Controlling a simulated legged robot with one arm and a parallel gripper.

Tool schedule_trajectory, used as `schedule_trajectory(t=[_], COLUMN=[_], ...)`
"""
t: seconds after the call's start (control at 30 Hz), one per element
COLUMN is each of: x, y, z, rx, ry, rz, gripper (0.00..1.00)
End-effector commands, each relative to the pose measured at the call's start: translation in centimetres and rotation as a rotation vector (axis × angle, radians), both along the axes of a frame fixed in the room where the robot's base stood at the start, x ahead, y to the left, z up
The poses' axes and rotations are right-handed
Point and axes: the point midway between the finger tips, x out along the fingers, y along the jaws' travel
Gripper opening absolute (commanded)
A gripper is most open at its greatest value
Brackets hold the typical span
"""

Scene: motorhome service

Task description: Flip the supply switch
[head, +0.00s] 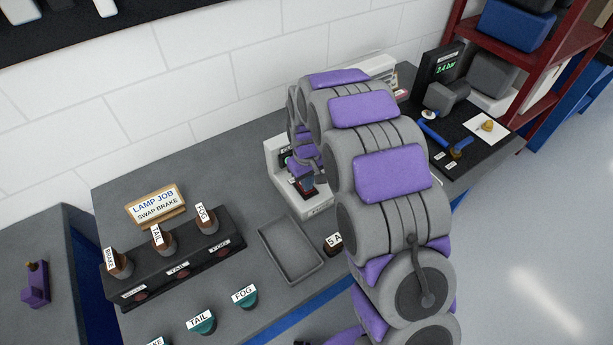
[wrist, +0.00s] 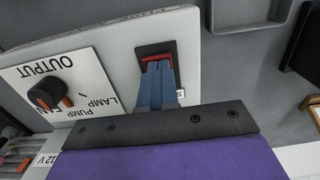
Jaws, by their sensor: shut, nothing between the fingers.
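The supply switch is a red rocker in a black frame (wrist: 157,58) on a white panel (wrist: 120,40), seen in the wrist view. My gripper (wrist: 157,72) is shut and empty, its blue fingers reaching over the black frame to the red rocker. The fingertips overlap the rocker's near side; I cannot tell if they touch it. They hide part of the rocker and most of its label. In the head view the white unit (head: 276,165) stands on the grey bench, and my arm hides much of it.
A black OUTPUT knob (wrist: 45,93) with LAMP, PUMP and FAN marks sits beside the switch. A grey tray (head: 290,248) lies in front of the unit. A black lamp rack (head: 185,262) stands left. A gauge (head: 440,65) and blue tool (head: 433,135) are at right.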

Motion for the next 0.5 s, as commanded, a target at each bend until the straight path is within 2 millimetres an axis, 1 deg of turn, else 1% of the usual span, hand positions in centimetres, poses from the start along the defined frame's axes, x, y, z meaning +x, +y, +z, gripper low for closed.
schedule_trajectory(t=[0.5], x=[-0.16], y=[-0.15], z=[-0.30], rx=[0.017], ry=[-0.022], rz=[0.000], gripper=[0.00])
